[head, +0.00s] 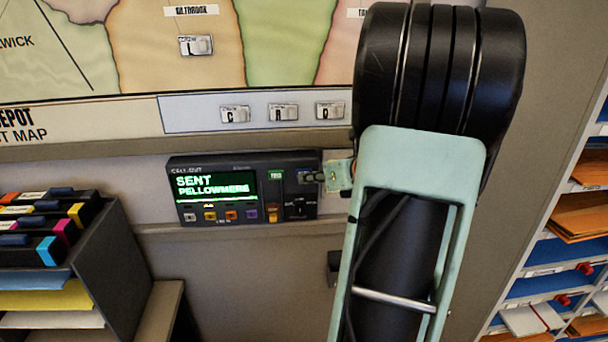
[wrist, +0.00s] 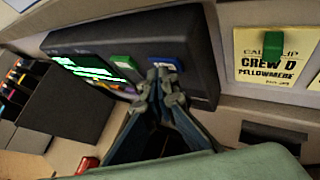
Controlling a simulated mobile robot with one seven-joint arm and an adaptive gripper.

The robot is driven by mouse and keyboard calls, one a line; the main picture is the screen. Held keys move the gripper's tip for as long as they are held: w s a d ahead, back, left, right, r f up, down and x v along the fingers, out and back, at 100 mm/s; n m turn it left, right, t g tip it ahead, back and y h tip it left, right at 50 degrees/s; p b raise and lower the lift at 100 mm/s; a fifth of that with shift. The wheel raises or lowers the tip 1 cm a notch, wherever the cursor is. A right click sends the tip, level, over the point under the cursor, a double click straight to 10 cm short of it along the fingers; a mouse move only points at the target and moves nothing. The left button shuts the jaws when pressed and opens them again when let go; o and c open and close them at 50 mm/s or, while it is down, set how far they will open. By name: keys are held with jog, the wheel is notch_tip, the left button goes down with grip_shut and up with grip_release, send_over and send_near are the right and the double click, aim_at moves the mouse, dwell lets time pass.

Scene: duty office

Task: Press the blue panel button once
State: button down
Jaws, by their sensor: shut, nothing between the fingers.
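The dark call-out panel (head: 243,163) is fixed to the wall. Its lit green screen (head: 213,185) reads SENT PELLOWMERE. The blue panel button (wrist: 170,63) sits at the panel's upper right, beside a green button (wrist: 124,62). The green button also shows in the head view (head: 275,175). Whether the tips touch the button or stop just short, I cannot tell.
A row of small coloured buttons (head: 231,215) runs under the screen. A yellow CREW D slip (wrist: 276,60) hangs under a green clip right of the panel. A binder rack (head: 95,265) stands at left, pigeonholes (head: 560,250) at right. A district map (head: 180,50) is above.

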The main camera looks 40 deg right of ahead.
jog(key=shift+s, duration=0.1)
jog(key=shift+s+a, duration=0.45)
jog(key=shift+s, duration=0.15)
jog(key=shift+s+a, duration=0.4)
jog(key=shift+s, duration=0.3)
jog(key=shift+s+a, duration=0.45)
jog(key=shift+s, duration=0.3)
jog(key=shift+s+a, duration=0.4)
jog(key=shift+s, duration=0.3)
